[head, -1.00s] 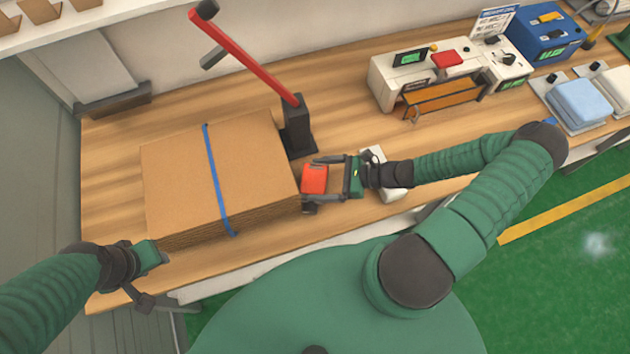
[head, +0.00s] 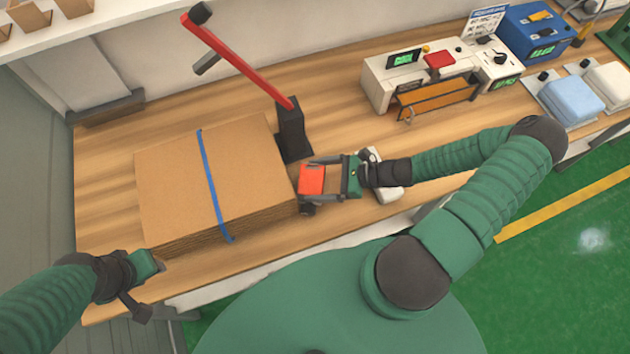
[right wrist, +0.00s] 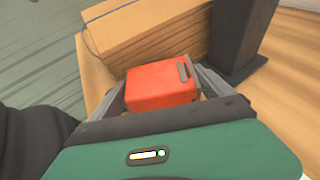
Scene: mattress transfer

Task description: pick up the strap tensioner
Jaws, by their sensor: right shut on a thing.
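The strap tensioner (head: 311,179) is a red block with a dark part at its lower end, just right of the cardboard stack. My right gripper (head: 328,178) is shut on it, with a finger on either side. In the right wrist view the red tensioner (right wrist: 160,87) sits between the fingers, with a grey slotted piece on its right side. I cannot tell whether it touches the table. My left gripper (head: 150,270) is at the table's front left edge, near the stack's lower left corner. Its fingers are too unclear to judge.
The cardboard stack (head: 250,170) with a blue strap (head: 212,190) lies on the wooden table (head: 340,110). A black post (head: 292,130) with a red lever (head: 240,65) stands behind. A white device (head: 385,190) lies under my right wrist. White and blue machines stand at the back right.

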